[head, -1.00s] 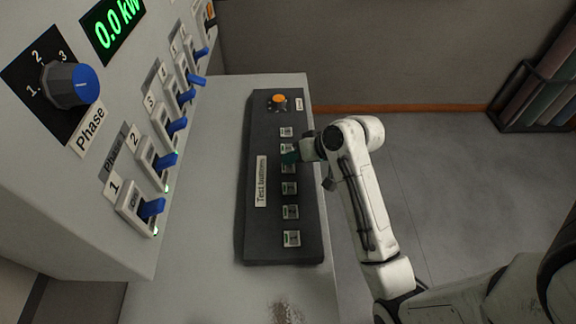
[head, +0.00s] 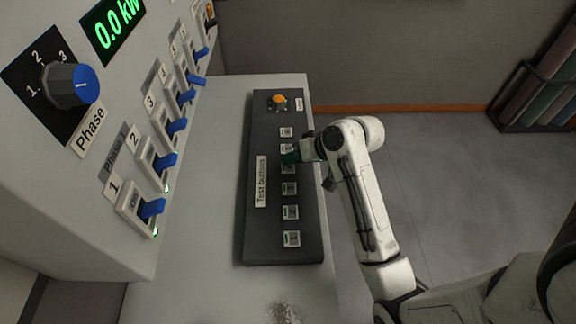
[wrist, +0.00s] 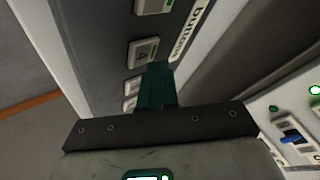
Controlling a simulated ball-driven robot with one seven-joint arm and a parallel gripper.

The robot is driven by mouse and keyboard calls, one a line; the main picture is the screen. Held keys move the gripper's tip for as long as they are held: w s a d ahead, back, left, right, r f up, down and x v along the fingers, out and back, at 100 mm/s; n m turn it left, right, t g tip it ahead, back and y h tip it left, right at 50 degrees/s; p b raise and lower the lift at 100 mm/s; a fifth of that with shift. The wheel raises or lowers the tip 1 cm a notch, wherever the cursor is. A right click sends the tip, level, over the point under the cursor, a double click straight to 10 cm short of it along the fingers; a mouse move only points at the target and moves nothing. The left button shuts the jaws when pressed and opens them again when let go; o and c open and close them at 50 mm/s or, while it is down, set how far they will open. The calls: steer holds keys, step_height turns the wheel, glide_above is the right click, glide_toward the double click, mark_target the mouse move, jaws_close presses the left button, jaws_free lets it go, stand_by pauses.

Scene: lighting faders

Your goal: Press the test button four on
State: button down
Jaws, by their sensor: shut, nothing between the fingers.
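The dark test-button panel (head: 262,225) lies on the grey desk with a column of several small pale square buttons and a "Test buttons" label. Test button four (wrist: 143,52), pale with a "4" on it, shows in the wrist view just beside my fingertips; in the head view it (head: 288,169) sits just below them. My gripper (head: 289,157) is shut and empty, its dark green fingers pointing down at the panel; they also show in the wrist view (wrist: 158,70). I cannot tell whether the fingertips touch the panel or the button.
An orange knob (head: 279,99) sits at the panel's far end. A grey cabinet at left carries a blue Phase knob (head: 72,84), a green "0.0 kW" display (head: 112,22) and a row of blue-handled switches (head: 152,208). A dark rack (head: 540,95) stands far right.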

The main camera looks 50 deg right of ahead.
mark_target(292, 168)
steer(key=shift+f, duration=0.1)
stand_by(0.6)
steer(key=shift+f, duration=0.35)
steer(key=shift+r, duration=0.15)
stand_by(0.3)
steer(key=shift+r+p, duration=0.35)
steer(key=shift+p, duration=0.5)
step_height(292, 168, up, 6)
steer(key=p, duration=0.6)
steer(key=c, duration=1.8)
jaws_free()
steer(key=shift+c, duration=0.2)
